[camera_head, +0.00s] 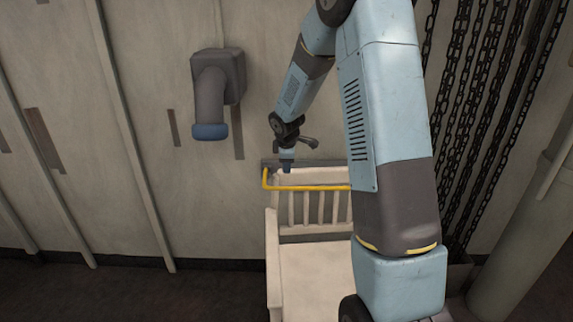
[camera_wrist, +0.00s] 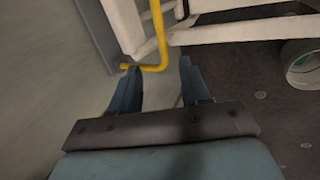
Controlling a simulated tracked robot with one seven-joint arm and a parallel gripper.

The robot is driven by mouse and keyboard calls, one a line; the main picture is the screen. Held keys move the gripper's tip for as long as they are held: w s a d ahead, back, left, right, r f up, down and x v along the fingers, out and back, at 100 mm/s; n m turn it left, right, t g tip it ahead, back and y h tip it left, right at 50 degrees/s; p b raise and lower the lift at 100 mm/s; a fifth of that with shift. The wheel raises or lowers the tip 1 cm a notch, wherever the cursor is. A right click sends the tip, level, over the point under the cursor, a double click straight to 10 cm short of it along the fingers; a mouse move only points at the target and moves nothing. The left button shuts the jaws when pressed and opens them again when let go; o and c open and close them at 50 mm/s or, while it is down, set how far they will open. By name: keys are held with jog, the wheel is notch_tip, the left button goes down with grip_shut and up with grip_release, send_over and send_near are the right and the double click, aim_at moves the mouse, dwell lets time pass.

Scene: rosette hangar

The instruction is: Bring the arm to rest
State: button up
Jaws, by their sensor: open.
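My arm, light blue and grey, reaches forward over a cream slatted cart or chair-like frame (camera_head: 306,270) in the head view. My gripper (camera_head: 286,168) is small there, pointing down near the frame's yellow bar (camera_head: 310,187). In the wrist view my gripper (camera_wrist: 157,75) shows two blue fingers spread apart with nothing seen between them but the yellow bar (camera_wrist: 159,35) just beyond the fingertips. I cannot tell whether a finger touches the bar.
A pale panelled wall (camera_head: 150,150) stands behind, with a grey elbow pipe (camera_head: 211,95) to the left. Dark chains (camera_head: 470,130) hang at the right beside a pale column (camera_head: 525,250). In the wrist view a round pale tube end (camera_wrist: 302,65) lies at the right on the dark floor (camera_wrist: 250,100).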

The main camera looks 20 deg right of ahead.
jog(key=s+r+m, duration=0.7)
jog(key=s+r, duration=0.9)
jog(key=r, duration=0.1)
jog(key=s+a+r+m, duration=0.1)
jog(key=s+r+m, duration=0.1)
jog(key=s, duration=0.6)
jog(key=s+a+r+m+y, duration=0.1)
jog(key=s+r+m, duration=0.1)
jog(key=s, duration=0.6)
jog(key=s+a+r+m+t, duration=0.1)
jog(key=s+r+m, duration=0.1)
jog(key=s, duration=0.6)
jog(key=shift+s+a+m, duration=0.15)
jog(key=shift+a+m, duration=0.1)
jog(key=shift+m, duration=0.45)
